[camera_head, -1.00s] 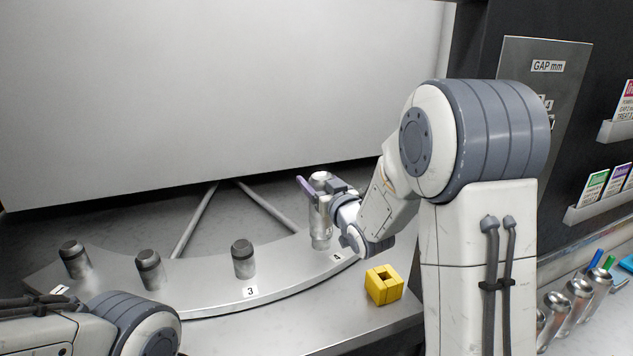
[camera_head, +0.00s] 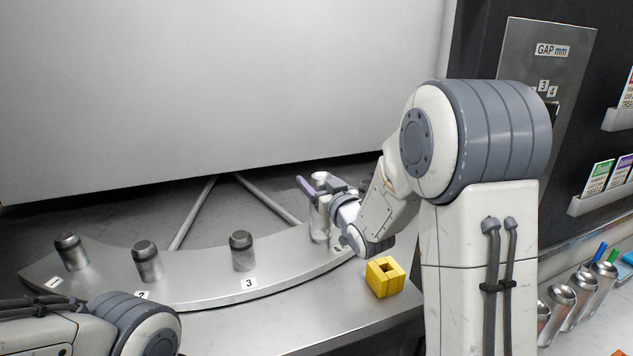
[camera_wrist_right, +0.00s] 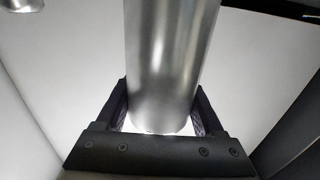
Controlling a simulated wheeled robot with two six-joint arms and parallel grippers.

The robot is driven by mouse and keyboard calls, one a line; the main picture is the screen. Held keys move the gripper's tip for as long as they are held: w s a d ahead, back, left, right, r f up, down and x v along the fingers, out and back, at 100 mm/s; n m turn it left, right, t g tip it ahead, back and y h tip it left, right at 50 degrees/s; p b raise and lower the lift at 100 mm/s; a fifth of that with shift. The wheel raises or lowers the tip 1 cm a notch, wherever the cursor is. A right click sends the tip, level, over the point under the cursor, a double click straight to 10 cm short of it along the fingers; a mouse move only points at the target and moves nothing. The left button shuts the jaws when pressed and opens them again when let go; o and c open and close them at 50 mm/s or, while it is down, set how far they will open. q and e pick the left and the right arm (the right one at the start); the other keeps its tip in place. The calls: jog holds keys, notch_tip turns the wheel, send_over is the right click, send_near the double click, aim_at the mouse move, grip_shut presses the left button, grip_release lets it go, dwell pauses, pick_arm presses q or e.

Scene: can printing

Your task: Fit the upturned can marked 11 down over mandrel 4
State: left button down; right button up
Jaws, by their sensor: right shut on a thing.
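My right gripper (camera_head: 322,186) is shut on a silver can (camera_head: 318,222) at mandrel 4's place, at the right end of the curved plate. The can stands about upright there, and its lower part is close to the plate. Mandrel 4 itself is not clearly seen, and I cannot tell how far the can is down over it. In the right wrist view the can (camera_wrist_right: 168,70) is between the two fingers. I see no number 11 on it. My left gripper is out of view; only its arm shows at the lower left.
Bare dark-topped mandrels 1 (camera_head: 71,252), 2 (camera_head: 147,262) and 3 (camera_head: 242,251) stand on the curved plate (camera_head: 200,290). A yellow block with a square hole (camera_head: 385,277) is on the bench right of the plate. Metal cups (camera_head: 562,303) stand at the right.

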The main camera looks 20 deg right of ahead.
jog(key=shift+f+b, duration=0.5)
jog(key=shift+f, duration=0.1)
jog(key=o, duration=1.3)
jog(key=shift+r, duration=0.1)
jog(key=s+b, duration=0.5)
jog(key=s, duration=0.5)
jog(key=shift+s+d, duration=0.25)
jog(key=shift+d, duration=0.2)
